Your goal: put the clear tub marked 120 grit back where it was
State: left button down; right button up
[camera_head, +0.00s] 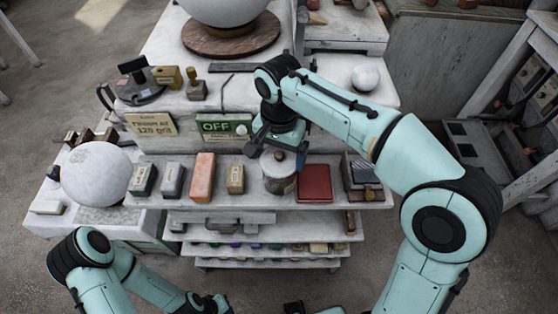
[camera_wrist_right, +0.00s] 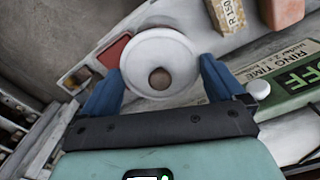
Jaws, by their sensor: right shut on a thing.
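A clear tub (camera_head: 279,180) with a pale lid and brown knob is at the front shelf, between a small tan block and a dark red slab. I cannot read its marking, nor tell whether it rests on the shelf or hangs just above. My right gripper (camera_head: 277,150) is over it, shut on it. In the right wrist view, the round white lid (camera_wrist_right: 160,62) sits between the two blue fingers of the right gripper (camera_wrist_right: 162,85). My left arm is low at the left of the head view; its gripper (camera_head: 212,304) is cut by the bottom edge and unclear.
The front shelf (camera_head: 330,198) also holds several blocks, a salmon brick (camera_head: 203,177), the red slab (camera_head: 314,183) and a dark stack (camera_head: 362,178). Behind are a "120 grit" card (camera_head: 152,124) and a green OFF sign (camera_head: 226,127). A large white sphere (camera_head: 96,173) stands left.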

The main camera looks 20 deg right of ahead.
jog(key=shift+s+f, duration=0.2)
jog(key=shift+f, duration=0.1)
jog(key=shift+w+f, duration=0.15)
jog(key=shift+f, duration=0.75)
jog(key=shift+w+f, duration=0.15)
jog(key=shift+f, duration=0.7)
jog(key=shift+f, duration=0.2)
jog(key=o, duration=1.1)
